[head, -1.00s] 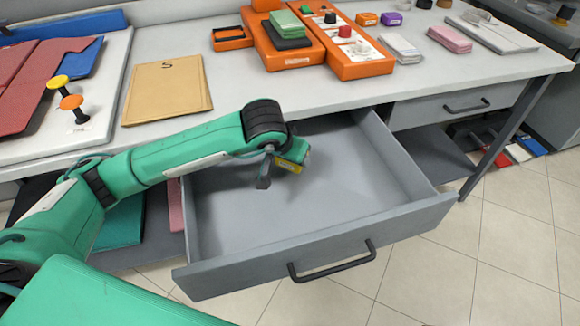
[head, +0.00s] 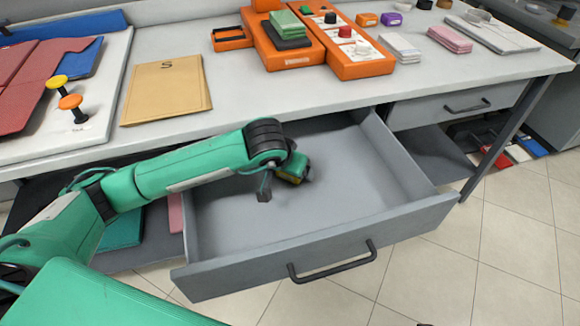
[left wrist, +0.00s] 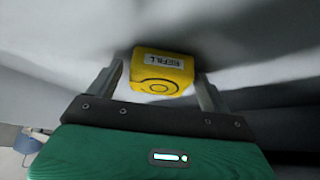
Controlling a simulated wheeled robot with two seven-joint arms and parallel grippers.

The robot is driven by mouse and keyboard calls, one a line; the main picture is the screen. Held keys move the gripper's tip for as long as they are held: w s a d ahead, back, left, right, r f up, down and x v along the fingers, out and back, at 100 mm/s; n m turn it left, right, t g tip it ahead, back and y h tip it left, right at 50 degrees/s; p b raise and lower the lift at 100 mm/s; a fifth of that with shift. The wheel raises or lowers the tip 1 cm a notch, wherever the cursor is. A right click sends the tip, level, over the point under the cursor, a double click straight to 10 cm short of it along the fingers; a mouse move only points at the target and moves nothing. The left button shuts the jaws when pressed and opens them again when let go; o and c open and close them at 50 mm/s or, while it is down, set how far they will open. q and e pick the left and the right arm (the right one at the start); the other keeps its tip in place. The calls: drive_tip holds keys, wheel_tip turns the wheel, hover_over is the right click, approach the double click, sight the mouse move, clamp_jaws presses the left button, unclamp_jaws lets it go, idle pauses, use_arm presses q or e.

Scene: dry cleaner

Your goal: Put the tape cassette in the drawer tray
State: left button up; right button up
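The tape cassette (left wrist: 162,72) is a yellow block with a white label in the left wrist view. It lies between the two fingertips of my left gripper (left wrist: 162,80), with a narrow gap seeming to show on each side, so the fingers look open around it. In the head view my left gripper (head: 291,174) is low inside the open drawer tray (head: 335,205), towards its back left; the cassette there is mostly hidden by the gripper. Whether the cassette touches the drawer floor is hard to tell. My right gripper is not in view.
The drawer is pulled out below the white counter (head: 350,93), with its front panel and dark handle (head: 332,263) towards me. The drawer floor to the right is bare. A closed drawer (head: 455,105) sits further right. Orange trays and a tan envelope (head: 167,90) lie on the counter.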

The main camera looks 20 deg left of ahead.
use_arm(q)
drive_tip(key=shift+r, duration=0.1)
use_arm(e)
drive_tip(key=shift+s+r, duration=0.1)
use_arm(q)
drive_tip(key=p+v, duration=0.1)
drive_tip(key=v, duration=1.1)
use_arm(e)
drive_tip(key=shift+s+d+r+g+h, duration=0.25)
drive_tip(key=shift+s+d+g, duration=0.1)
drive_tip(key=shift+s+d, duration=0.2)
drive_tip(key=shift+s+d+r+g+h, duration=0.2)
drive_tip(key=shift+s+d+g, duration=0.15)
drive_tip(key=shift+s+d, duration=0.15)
use_arm(q)
drive_tip(key=shift+r, duration=0.1)
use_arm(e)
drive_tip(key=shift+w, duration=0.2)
